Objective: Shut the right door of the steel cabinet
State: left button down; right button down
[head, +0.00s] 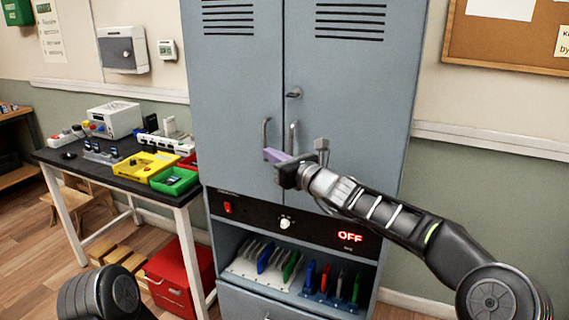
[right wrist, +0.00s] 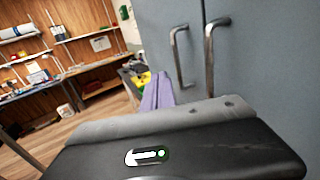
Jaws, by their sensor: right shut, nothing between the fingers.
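The steel cabinet (head: 236,80) is tall and blue-grey, in the middle of the head view. Its right door (head: 350,85) looks flush with the left door, with only a thin dark seam between them. The right door's handle (head: 293,138) stands beside the seam, and it also shows in the right wrist view (right wrist: 210,52). My right gripper (head: 274,156) has purple fingers, shut and empty, in front of the doors just below the handles. The fingers (right wrist: 157,92) also show in the wrist view. My right arm hides the right door's lower part. My left gripper is out of view.
A black table (head: 62,157) with yellow and green trays stands left of the cabinet, a red box (head: 172,285) below it. Under the doors are a control panel (head: 259,215) reading OFF and an open shelf of coloured panels. Wood floor shows at lower left.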

jog(key=s+a+b, duration=0.3)
jog(key=s+b, duration=0.6)
jog(key=shift+s+a+b, duration=0.15)
jog(key=shift+s+b, duration=0.05)
jog(key=shift+b, duration=0.2)
jog(key=shift+f, duration=0.1)
